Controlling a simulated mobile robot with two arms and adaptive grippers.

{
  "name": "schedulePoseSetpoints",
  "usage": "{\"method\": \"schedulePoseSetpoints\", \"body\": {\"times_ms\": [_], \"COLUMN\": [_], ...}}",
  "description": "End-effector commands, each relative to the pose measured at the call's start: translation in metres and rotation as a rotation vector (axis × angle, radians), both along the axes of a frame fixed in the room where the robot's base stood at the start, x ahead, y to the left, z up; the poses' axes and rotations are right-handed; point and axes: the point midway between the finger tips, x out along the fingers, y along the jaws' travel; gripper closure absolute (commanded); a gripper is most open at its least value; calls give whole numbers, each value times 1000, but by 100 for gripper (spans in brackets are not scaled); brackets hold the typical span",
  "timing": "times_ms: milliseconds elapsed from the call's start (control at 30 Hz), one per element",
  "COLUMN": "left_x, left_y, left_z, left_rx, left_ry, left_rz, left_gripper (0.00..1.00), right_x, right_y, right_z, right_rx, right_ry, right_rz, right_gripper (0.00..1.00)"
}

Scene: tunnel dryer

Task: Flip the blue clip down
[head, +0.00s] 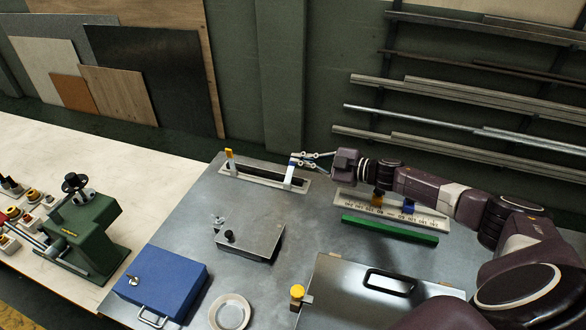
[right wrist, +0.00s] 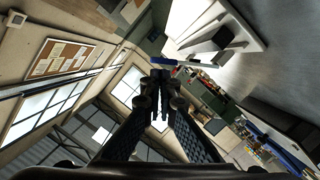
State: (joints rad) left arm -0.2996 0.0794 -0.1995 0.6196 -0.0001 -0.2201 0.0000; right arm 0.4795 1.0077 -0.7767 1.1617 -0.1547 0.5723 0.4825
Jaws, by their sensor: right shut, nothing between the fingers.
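A yellow clip (head: 229,155) stands upright at the plate's left end. My right gripper (head: 296,160) reaches in from the right, with its fingertips at the top of the blue clip. It is shut with nothing between the fingers. In the right wrist view a blue part (right wrist: 164,61) shows just beyond the fingertips (right wrist: 158,78); I cannot tell whether they touch. My left gripper is not in view.
A scale plate (head: 350,206) with yellow and blue sliders and a green bar (head: 390,230) lie right of the slotted plate. A metal box (head: 250,242), blue case (head: 160,280), white ring (head: 230,312) and lidded panel (head: 345,295) are nearer. A green machine (head: 85,235) stands left.

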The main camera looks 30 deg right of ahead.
Motion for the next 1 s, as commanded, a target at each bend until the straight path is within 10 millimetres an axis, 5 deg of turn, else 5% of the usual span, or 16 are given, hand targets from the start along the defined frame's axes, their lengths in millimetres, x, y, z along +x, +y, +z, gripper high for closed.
{"method": "schedulePoseSetpoints", "body": {"times_ms": [433,800,1000], "left_x": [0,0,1], "left_y": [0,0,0], "left_z": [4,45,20], "left_rx": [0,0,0], "left_ry": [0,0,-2], "left_rz": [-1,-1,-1], "left_gripper": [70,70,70], "right_x": [3,-2,-37], "right_y": [-3,-5,-36], "right_z": [-2,39,39], "right_rx": [95,97,94], "right_ry": [83,89,91], "right_rz": [0,-4,-3], "right_gripper": [100,100,100]}}
